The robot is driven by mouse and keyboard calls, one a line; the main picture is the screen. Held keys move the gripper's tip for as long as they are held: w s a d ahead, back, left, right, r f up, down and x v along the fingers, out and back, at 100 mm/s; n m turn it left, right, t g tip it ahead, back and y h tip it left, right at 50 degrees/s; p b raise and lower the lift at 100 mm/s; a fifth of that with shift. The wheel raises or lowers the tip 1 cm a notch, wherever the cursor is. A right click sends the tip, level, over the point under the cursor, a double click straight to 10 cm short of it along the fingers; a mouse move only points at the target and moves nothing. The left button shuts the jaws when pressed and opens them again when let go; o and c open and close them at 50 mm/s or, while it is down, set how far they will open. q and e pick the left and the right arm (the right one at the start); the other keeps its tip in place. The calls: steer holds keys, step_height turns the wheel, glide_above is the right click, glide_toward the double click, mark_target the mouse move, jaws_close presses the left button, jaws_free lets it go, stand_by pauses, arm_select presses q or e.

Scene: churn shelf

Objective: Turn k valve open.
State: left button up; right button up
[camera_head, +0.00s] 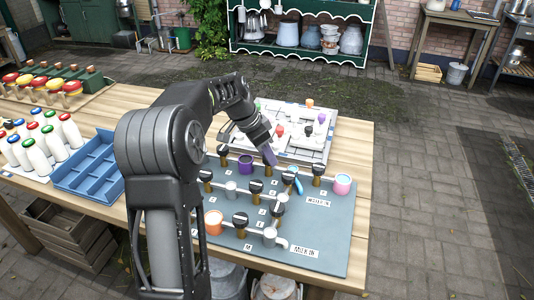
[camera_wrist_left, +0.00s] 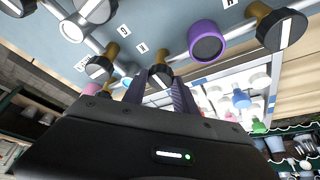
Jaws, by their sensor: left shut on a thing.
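The valve board (camera_head: 335,232) is a grey-blue panel on the wooden table, with pale pipes, brass stems and round black valve knobs with white bars. My left gripper (camera_head: 270,156) reaches over its far part, just right of the purple ring (camera_head: 245,162). It is shut on a black valve knob (camera_wrist_left: 159,73), which shows between the fingertips (camera_wrist_left: 166,82) in the left wrist view; the fingers partly hide it. The small letters are too small to read surely, so I cannot confirm this knob is k. My right gripper is not in view.
Other black knobs (camera_head: 318,168) stand close by, with a pink cup (camera_head: 342,184) at the right and an orange one (camera_head: 213,222) nearer. A pale tray of coloured pieces (camera_head: 262,135) lies behind the board. A blue crate (camera_head: 92,166) and white bottles (camera_head: 35,158) stand left.

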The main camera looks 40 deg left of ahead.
arm_select(q)
jaws_close()
